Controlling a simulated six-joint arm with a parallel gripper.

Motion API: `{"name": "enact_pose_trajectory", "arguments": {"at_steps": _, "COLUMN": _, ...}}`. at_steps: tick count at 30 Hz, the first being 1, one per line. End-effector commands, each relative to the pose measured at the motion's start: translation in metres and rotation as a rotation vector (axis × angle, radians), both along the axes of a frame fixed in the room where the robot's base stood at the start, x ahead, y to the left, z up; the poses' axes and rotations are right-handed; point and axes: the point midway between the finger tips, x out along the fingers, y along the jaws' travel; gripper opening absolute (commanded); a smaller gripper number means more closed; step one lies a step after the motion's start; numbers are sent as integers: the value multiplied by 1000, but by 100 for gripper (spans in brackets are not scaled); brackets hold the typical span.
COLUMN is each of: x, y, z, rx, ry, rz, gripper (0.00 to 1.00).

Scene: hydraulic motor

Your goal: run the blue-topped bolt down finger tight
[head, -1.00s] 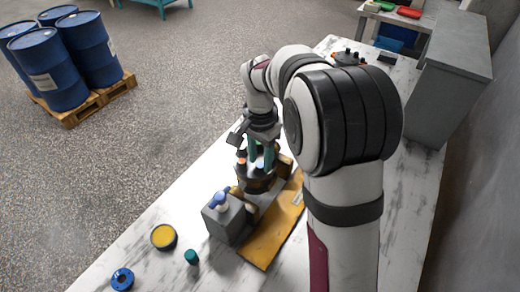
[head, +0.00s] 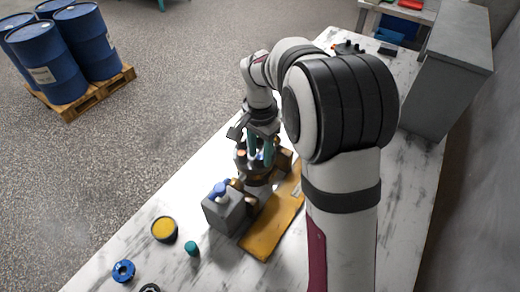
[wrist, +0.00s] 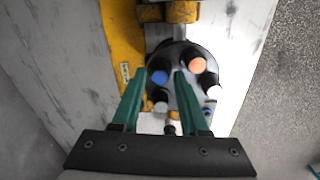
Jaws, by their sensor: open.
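The blue-topped bolt (wrist: 160,77) stands in the round dark flange of the motor in the wrist view.
The motor stands by a yellow-orange plate (head: 266,236). A grey block with a blue-topped piece (head: 225,212) is in front. A yellow-filled tin (head: 164,229), a teal cap (head: 191,248) and a blue ring (head: 123,271) lie front left. The grey cabinet (head: 445,75) is back right.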

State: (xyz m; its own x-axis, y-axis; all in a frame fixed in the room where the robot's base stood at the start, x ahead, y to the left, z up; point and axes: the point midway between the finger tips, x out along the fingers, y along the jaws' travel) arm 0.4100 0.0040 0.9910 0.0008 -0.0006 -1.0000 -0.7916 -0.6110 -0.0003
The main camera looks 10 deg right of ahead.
Motion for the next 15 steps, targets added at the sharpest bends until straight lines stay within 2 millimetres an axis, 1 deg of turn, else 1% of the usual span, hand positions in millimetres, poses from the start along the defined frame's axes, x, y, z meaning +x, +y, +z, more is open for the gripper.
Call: {"name": "enact_pose_trajectory", "arguments": {"at_steps": 15, "x": 0, "y": 0, "z": -11, "rx": 1, "ry": 2, "rz": -1, "gripper": 44}}
